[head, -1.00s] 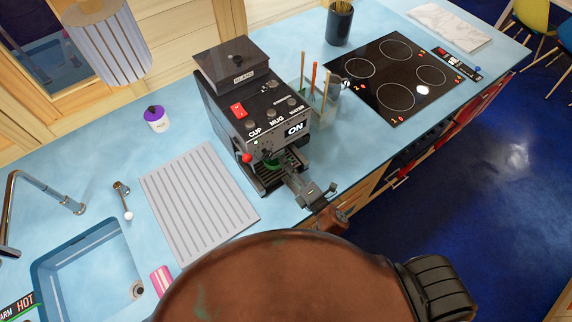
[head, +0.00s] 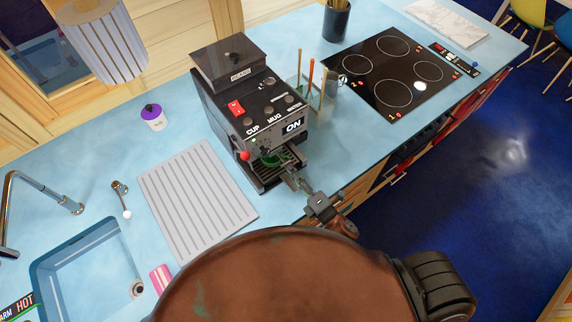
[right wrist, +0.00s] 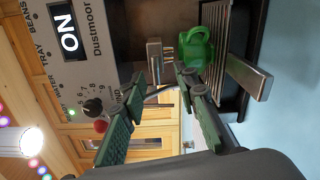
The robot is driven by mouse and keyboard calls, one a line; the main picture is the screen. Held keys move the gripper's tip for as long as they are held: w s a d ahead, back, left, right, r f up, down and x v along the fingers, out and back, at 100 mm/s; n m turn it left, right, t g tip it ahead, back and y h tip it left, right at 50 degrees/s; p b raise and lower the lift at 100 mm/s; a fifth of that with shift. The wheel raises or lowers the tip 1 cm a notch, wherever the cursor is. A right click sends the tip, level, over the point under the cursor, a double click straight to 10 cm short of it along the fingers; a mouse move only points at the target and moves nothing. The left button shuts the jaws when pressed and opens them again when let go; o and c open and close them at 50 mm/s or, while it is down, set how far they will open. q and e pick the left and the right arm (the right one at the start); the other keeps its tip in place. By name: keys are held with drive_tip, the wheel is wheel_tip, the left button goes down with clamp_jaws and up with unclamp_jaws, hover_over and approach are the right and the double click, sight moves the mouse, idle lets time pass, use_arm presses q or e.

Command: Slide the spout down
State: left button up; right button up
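The coffee machine (head: 250,110) stands on the blue counter with its display reading ON. In the right wrist view, turned sideways, its front panel (right wrist: 75,70) is at upper left. The metal spout (right wrist: 154,58) shows beside the mouth of a green cup (right wrist: 194,48), which stands on the drip tray. The cup shows as a green patch in the head view (head: 271,160). My right gripper (right wrist: 160,78) is open, its two green-padded fingers apart, with the spout just beyond and between the tips. Contact is not visible. The same gripper (head: 290,176) is at the machine's front. My left gripper is out of view.
A ribbed drainer mat (head: 195,195) and a sink (head: 88,265) lie left of the machine. A caddy with sticks (head: 312,90) and a hob (head: 392,70) are to its right. A red-tipped lever (head: 244,155) sticks out by the machine's front.

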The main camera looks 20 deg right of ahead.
drive_tip(key=v, duration=0.7)
idle(0.4)
